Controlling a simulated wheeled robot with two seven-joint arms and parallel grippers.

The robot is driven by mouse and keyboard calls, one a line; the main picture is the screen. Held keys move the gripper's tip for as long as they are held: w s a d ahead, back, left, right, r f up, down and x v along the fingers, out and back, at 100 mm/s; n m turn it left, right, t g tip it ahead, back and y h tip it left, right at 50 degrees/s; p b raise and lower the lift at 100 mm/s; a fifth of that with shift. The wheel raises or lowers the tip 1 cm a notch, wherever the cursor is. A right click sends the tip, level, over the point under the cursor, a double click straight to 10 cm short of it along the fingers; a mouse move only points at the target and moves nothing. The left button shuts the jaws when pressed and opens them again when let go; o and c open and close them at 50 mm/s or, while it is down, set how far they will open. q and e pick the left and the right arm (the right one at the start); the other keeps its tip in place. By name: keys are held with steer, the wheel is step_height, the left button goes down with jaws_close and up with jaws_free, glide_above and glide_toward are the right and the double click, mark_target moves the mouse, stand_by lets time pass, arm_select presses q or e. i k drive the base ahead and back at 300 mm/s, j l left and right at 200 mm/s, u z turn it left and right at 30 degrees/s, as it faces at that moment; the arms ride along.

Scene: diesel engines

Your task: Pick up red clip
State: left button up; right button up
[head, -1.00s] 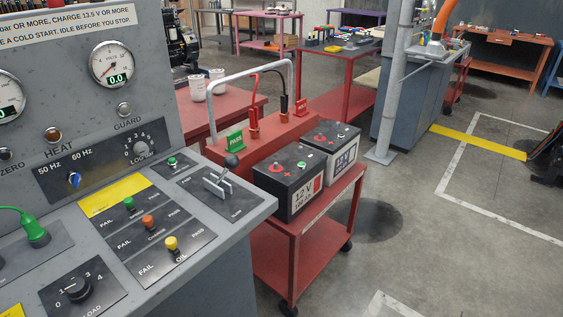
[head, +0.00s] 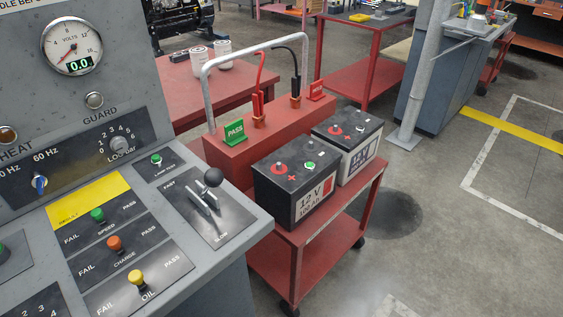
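The red clip (head: 258,98) stands upright in a small orange-brown holder on top of the red box of the battery cart, with a red cable rising from it toward the metal hoop. A black clip (head: 295,88) stands in a similar holder to its right, on a black cable. Two batteries (head: 296,188) (head: 347,142) sit on the cart in front of the red box, each with a red terminal on top. Neither of my grippers is in view.
The grey control console (head: 150,220) with levers and knobs fills the left side, close to the red cart (head: 300,240). A green PASS tag (head: 235,133) stands left of the red clip. A grey post (head: 424,75) rises behind right. The floor right of the cart is clear.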

mark_target(258, 104)
steer(key=l+u, duration=0.1)
steer(key=u, duration=0.3)
steer(key=i+l+u, duration=0.1)
steer(key=u, duration=0.25)
steer(key=l+u, duration=0.1)
steer(key=u, duration=0.3)
steer(key=l+u, duration=0.25)
steer(key=l, duration=0.3)
steer(key=l+u, duration=0.3)
steer(key=l, duration=0.2)
steer(key=k+l+u, duration=0.25)
steer(key=l, duration=0.8)
steer(key=k+l, duration=0.1)
steer(key=l, duration=0.35)
